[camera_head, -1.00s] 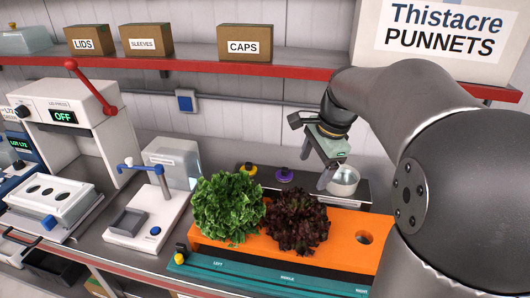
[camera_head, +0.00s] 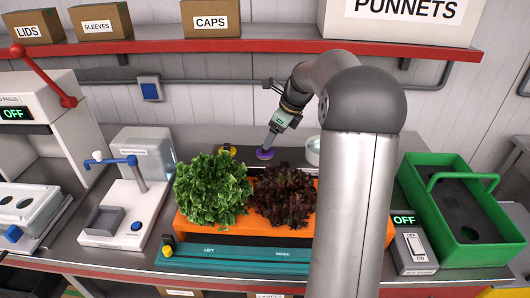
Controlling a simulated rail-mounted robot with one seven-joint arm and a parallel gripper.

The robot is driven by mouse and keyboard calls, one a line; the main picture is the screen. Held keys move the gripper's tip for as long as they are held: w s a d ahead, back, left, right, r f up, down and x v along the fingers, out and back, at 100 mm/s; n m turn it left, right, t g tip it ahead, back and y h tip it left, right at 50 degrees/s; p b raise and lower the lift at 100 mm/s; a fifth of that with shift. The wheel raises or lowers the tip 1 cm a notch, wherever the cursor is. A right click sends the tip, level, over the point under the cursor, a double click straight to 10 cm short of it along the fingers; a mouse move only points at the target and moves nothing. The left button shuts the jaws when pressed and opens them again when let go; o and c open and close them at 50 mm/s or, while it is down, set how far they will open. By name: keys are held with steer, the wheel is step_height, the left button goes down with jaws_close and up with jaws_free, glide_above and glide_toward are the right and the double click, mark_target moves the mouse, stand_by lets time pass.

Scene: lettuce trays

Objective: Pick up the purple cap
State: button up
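The purple cap (camera_head: 264,154) sits on a dark strip at the back of the bench, behind the two lettuces. My gripper (camera_head: 268,143) points down right above it, with its fingers at or touching the cap's top. The fingers are too small and partly overlapped to show whether they are apart or closed on the cap. The cap appears to rest on the strip.
A yellow cap (camera_head: 229,150) lies left of the purple one, and a pale round cup (camera_head: 313,151) stands to the right. Green lettuce (camera_head: 212,190) and dark red lettuce (camera_head: 283,196) stand in the orange tray (camera_head: 190,226) in front. A green crate (camera_head: 421,222) stands at right.

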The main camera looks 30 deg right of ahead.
mark_target(265, 151)
steer(key=shift+a+p+x, duration=0.25)
steer(key=shift+x, duration=1.3)
steer(key=shift+a+p+x, duration=0.2)
steer(key=shift+a+x, duration=0.05)
steer(key=shift+x, duration=1.3)
steer(key=shift+w+r, duration=0.1)
steer(key=shift+r, duration=0.05)
steer(key=shift+c, duration=0.4)
steer(key=c, duration=1)
